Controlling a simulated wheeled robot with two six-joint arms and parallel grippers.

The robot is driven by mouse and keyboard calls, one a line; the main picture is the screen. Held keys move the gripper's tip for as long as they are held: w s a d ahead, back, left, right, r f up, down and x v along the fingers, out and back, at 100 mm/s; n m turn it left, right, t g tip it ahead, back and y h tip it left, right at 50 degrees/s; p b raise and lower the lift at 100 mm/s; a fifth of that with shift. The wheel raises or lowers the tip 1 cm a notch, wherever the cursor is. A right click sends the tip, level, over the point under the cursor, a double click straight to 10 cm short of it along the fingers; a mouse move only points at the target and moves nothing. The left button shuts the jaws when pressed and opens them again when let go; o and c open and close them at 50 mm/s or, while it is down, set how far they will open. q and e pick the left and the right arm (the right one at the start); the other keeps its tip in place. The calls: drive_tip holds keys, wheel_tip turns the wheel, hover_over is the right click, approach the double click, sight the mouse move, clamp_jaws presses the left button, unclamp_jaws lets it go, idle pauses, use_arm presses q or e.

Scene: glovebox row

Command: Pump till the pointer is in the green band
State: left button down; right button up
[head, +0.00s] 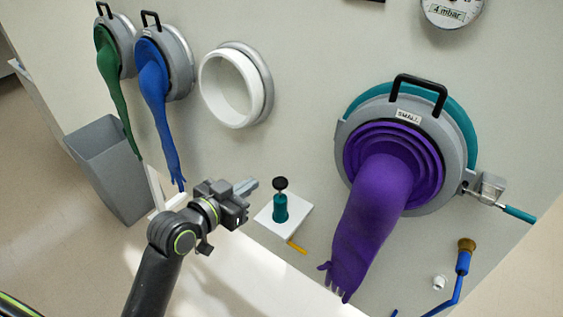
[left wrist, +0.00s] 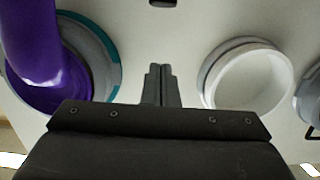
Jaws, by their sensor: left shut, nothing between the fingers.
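A small hand pump (head: 280,208) with a teal body and a black knob stands upright on a white plate (head: 297,228) on the wall. The knob looks raised above the body. A round gauge (head: 452,12) marked "4 mbar" is cut off by the top edge of the head view, so its pointer and green band cannot be read. My left gripper (head: 250,187) is shut and empty, just left of the pump knob and apart from it. Its closed fingers (left wrist: 160,84) also show in the left wrist view. My right gripper is not in view.
A purple glove (head: 372,215) hangs from a large port right of the pump. A yellow lever (head: 297,248) sits below the plate. An empty white ring port (head: 232,88), blue glove (head: 155,85), green glove (head: 110,70) and grey bin (head: 108,165) are to the left.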

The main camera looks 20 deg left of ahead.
use_arm(q)
drive_tip(key=p, duration=0.3)
hover_over(280, 183)
drive_tip(key=s+a, duration=0.1)
drive_tip(key=s, duration=0.2)
drive_tip(key=f, duration=0.2)
drive_tip(key=shift+w+f+p, duration=0.1)
drive_tip(key=shift+w+f, duration=0.1)
drive_tip(key=shift+f, duration=0.55)
drive_tip(key=shift+w+f+p, duration=0.15)
drive_tip(key=shift+f, duration=0.6)
drive_tip(key=shift+w+f+p, duration=0.1)
drive_tip(key=shift+w+f, duration=0.1)
drive_tip(key=shift+f, duration=0.55)
wheel_tip(280, 183, down, 5)
drive_tip(key=b, duration=0.4)
drive_tip(key=shift+r+b, duration=0.1)
drive_tip(key=shift+b, duration=0.2)
drive_tip(key=shift+r, duration=0.1)
